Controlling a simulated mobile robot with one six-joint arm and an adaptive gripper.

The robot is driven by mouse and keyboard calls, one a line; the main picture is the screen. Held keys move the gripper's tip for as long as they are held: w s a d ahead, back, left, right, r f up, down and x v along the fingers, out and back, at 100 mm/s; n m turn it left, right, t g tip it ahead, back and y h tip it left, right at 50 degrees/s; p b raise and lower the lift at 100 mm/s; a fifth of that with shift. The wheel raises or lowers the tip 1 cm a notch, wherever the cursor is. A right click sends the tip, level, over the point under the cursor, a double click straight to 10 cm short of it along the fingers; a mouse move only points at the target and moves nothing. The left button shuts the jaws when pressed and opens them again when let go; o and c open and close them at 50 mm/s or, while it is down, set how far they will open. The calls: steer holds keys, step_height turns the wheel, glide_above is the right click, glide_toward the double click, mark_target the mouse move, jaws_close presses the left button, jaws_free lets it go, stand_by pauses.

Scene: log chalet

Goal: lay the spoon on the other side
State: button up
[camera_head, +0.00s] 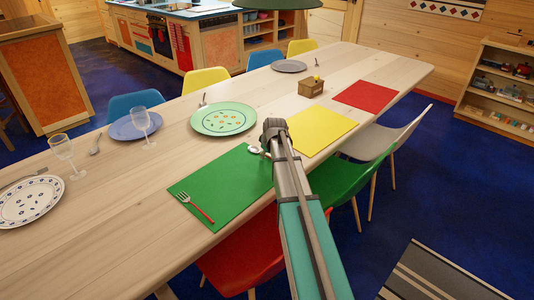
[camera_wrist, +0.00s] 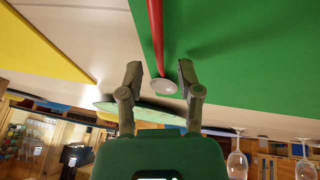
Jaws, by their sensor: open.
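The spoon (camera_wrist: 163,86) has a round metal bowl and a thin red handle. It lies along one edge of the green mat (camera_head: 222,186), on the side by the yellow mat; the mat also fills much of the wrist view (camera_wrist: 240,60). In the head view only the spoon's bowl (camera_head: 254,149) shows clearly, and my arm hides the rest. My gripper (camera_wrist: 159,72) is open, with the spoon appearing between its fingertips in the wrist view. I cannot tell whether they touch it. A red-handled fork (camera_head: 195,206) lies on the mat's left side.
A green plate (camera_head: 224,119) stands behind the green mat. A yellow mat (camera_head: 318,131) and a red mat (camera_head: 366,96) lie further right. Two glasses (camera_head: 64,150) stand at the left. Chairs line the table; bare wood shows left of the green mat.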

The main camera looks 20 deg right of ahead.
steer(key=p+v, duration=1)
steer(key=v, duration=0.1)
steer(key=shift+s+r, duration=0.2)
steer(key=shift+r, duration=0.1)
stand_by(0.8)
steer(key=s+a+f+m+g, duration=0.1)
steer(key=s+a+m+g, duration=0.3)
steer(key=s+a, duration=1.7)
steer(key=shift+a+f+m+g, duration=0.4)
steer(key=shift+a+g, duration=0.1)
steer(key=shift+a, duration=0.2)
steer(key=shift+s, duration=0.1)
